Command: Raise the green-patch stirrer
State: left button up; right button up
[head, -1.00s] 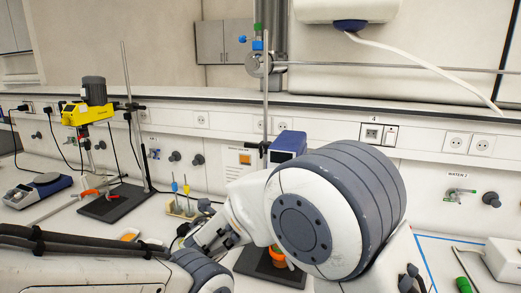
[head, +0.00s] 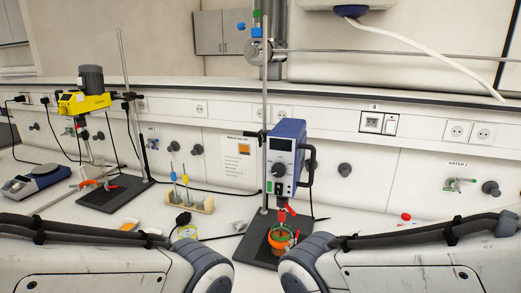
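An orange pot (head: 279,238) with green inside sits under the stirrer on the dark base plate (head: 250,248). A second stirrer, yellow with a grey motor (head: 84,102), hangs on a stand at the left. My two forearms enter from the lower corners; neither gripper shows.
A wooden rack (head: 190,203) with a yellow-topped and a blue-topped rod stands left of the centre stand. A scale (head: 37,183) sits at the far left. A metal rod (head: 264,100) rises behind the blue stirrer. A red cap (head: 405,217) shows behind my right forearm.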

aim_at(287, 145)
jog(key=u, duration=0.2)
jog(key=k, duration=1.1)
jog(key=z, duration=0.65)
jog(key=i, duration=1.5)
jog(key=u, duration=0.45)
